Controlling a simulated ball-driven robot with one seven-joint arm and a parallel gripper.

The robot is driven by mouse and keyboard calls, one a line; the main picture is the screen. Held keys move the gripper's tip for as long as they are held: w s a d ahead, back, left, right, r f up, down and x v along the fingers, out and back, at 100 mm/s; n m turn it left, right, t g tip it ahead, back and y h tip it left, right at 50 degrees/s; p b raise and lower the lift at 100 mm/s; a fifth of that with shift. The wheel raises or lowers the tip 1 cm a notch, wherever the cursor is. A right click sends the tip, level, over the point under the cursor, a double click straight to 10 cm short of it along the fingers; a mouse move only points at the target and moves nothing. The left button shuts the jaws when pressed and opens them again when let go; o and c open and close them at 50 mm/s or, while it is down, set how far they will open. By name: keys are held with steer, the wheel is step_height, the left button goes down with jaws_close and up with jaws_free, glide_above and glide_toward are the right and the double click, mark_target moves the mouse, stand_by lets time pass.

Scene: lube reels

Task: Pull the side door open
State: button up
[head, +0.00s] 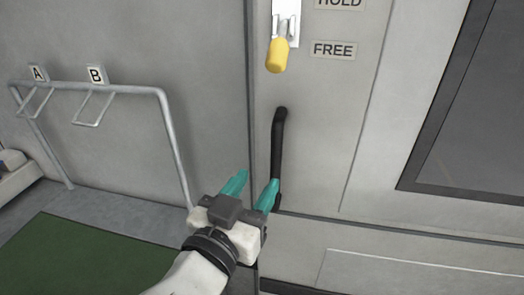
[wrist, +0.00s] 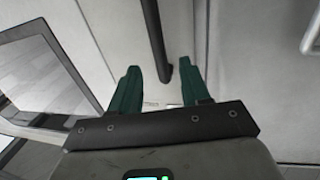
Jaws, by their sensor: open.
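The side door (head: 330,130) is a pale grey panel with a dark window, and it looks shut along the seam on its left. Its black vertical bar handle (head: 278,150) stands near that seam. My gripper (head: 254,184) is open and empty, with teal fingers at the handle's lower part. In the wrist view, the handle (wrist: 155,38) runs down to end between the two spread fingertips (wrist: 160,70). I cannot tell whether the fingers reach around the bar or stop short of it. The right finger hides part of the handle's lower end in the head view.
A yellow-tipped lever (head: 278,55) hangs down above the handle, beside the FREE label (head: 333,50). A grey rail (head: 100,87) with hooks tagged A and B stands on the left. A green mat (head: 85,260) covers the floor at lower left.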

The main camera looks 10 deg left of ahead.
mark_target(274, 160)
steer(key=p+x, duration=0.2)
steer(key=x, duration=0.7)
steer(key=shift+w+d, duration=0.2)
steer(key=shift+c, duration=0.4)
jaws_close()
